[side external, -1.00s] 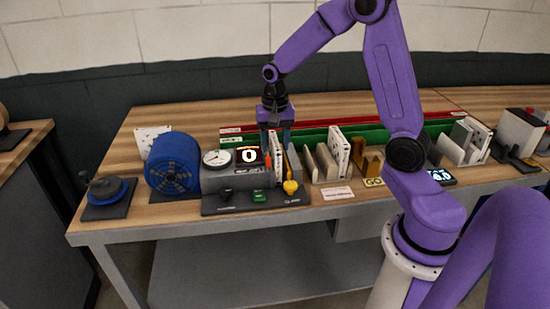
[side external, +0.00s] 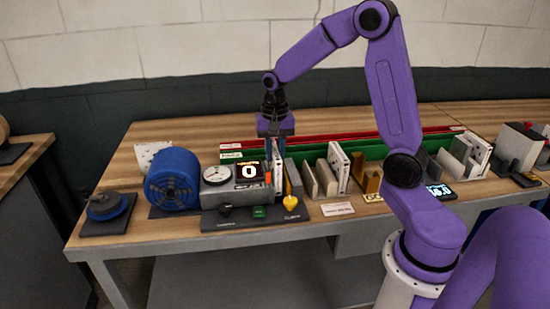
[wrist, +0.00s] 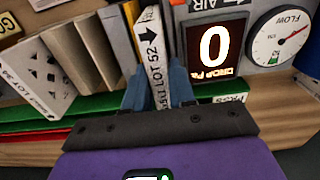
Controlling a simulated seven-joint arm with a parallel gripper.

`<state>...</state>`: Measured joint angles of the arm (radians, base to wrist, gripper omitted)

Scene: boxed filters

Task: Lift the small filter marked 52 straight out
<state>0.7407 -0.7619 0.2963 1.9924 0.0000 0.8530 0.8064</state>
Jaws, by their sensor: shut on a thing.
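The small filter marked LOT 52 (wrist: 152,50) is a thin white panel with a black arrow, seen nearly edge-on in the wrist view. My gripper (wrist: 160,88) has its two blue fingers on either side of it, shut on it. In the side view the filter (side external: 277,172) stands upright between the display and the yellow knob, below my gripper (side external: 276,148). Its lower end is partly hidden, so I cannot tell whether it is clear of its slot.
A display reading 0 (wrist: 214,46) and a flow gauge (wrist: 280,37) stand close beside the filter. A blue drum (side external: 172,178) is at left.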

